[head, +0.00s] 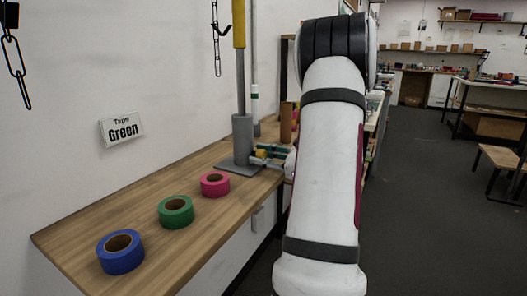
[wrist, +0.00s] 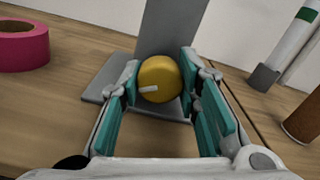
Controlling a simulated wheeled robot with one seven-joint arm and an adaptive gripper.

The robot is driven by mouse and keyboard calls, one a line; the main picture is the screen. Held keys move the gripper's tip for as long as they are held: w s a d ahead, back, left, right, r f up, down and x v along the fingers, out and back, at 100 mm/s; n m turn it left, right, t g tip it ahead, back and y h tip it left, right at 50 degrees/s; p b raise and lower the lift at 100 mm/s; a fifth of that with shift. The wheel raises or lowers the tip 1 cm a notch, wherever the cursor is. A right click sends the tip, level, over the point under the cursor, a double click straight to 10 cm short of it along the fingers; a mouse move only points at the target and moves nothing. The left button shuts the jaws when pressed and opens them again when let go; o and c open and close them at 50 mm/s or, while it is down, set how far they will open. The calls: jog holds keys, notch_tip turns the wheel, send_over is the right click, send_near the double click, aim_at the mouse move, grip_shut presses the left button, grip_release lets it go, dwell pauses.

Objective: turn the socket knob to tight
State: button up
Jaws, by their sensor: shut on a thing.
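The socket knob (wrist: 161,80) is a round yellow knob with a white pointer line, low on the front of a grey post. In the wrist view the pointer lies nearly level, toward the left. My gripper (wrist: 160,88) has its teal-padded fingers on both sides of the knob and is shut on it. In the head view the gripper (head: 266,154) is small, at the foot of the post, with a bit of the yellow knob (head: 262,154) showing. No tight mark is readable in either view.
The grey post (head: 242,140) holds a yellow upright pole (head: 239,25). Blue (head: 120,252), green (head: 176,212) and pink (head: 215,184) tape rolls lie on the wooden bench (head: 90,228). A brown cylinder (wrist: 305,118) stands right of the gripper.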

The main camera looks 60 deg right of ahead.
jog(key=m+p, duration=0.3)
jog(key=p, duration=0.1)
jog(key=shift+s+r+m, duration=0.1)
jog(key=shift+m, duration=0.2)
jog(key=shift+m+p, duration=0.9)
jog(key=shift+p, duration=0.15)
jog(key=o, duration=1.2)
jog(key=s, duration=0.8)
jog(key=s+d, duration=0.1)
jog(key=s, duration=0.3)
